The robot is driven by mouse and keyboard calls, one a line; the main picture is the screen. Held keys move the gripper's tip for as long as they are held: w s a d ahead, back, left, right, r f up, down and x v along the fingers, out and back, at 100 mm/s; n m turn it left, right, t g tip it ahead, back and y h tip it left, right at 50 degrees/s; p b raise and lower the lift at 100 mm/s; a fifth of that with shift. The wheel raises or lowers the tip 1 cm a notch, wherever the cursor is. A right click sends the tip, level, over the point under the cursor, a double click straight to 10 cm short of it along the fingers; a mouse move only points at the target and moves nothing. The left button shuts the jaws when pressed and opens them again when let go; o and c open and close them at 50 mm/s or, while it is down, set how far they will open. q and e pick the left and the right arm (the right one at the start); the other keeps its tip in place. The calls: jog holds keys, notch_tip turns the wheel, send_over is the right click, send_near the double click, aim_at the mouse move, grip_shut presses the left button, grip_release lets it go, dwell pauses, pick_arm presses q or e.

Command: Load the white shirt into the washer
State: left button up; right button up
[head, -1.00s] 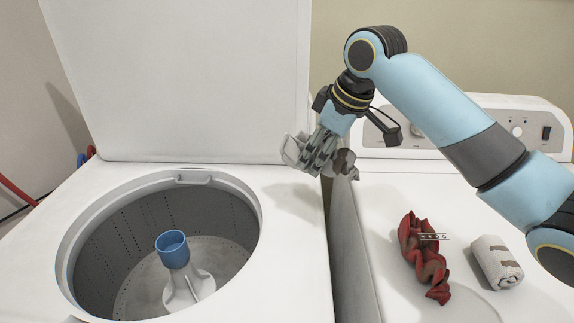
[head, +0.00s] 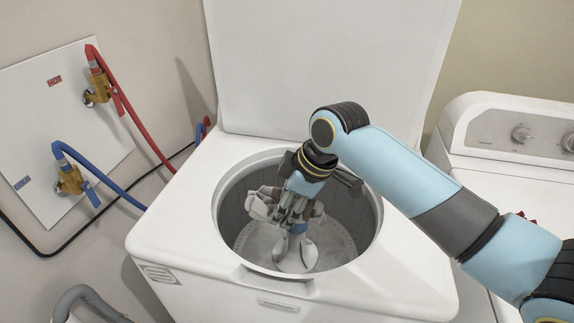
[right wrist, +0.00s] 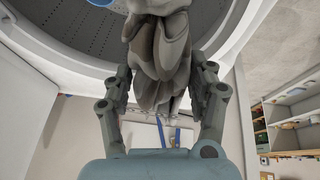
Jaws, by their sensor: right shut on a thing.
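The white shirt (head: 260,207) is a crumpled bundle held in my right gripper (head: 293,208), which is shut on it. In the head view the gripper and shirt are over the open mouth of the top-loading washer (head: 168,238), in front of the agitator (head: 291,256). How far down into the drum they reach is hard to tell. In the right wrist view the cloth (right wrist: 160,62) looks grey and folded between the two fingers, with the drum (right wrist: 75,28) beyond it. My left gripper is not in view.
The washer's raised lid (head: 330,60) stands behind the opening. A dryer (head: 510,180) is at the right, with a bit of red cloth (head: 530,219) showing past my arm. Red (head: 140,130) and blue (head: 100,180) hoses run along the left wall.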

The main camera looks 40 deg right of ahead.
jog(key=shift+s+a, duration=0.45)
jog(key=shift+a, duration=0.15)
jog(key=shift+s+f, duration=0.2)
jog(key=shift+s, duration=0.1)
jog(key=shift+s+d+f+b, duration=0.15)
jog(key=shift+d+f+b, duration=0.1)
jog(key=shift+f+b, duration=0.55)
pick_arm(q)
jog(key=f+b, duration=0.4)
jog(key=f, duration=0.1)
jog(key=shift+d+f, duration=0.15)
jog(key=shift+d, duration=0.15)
pick_arm(e)
notch_tip(320, 180, down, 5)
jog(key=shift+f, duration=0.1)
jog(key=shift+a, duration=0.1)
jog(key=o, duration=1.3)
jog(key=shift+o, duration=0.2)
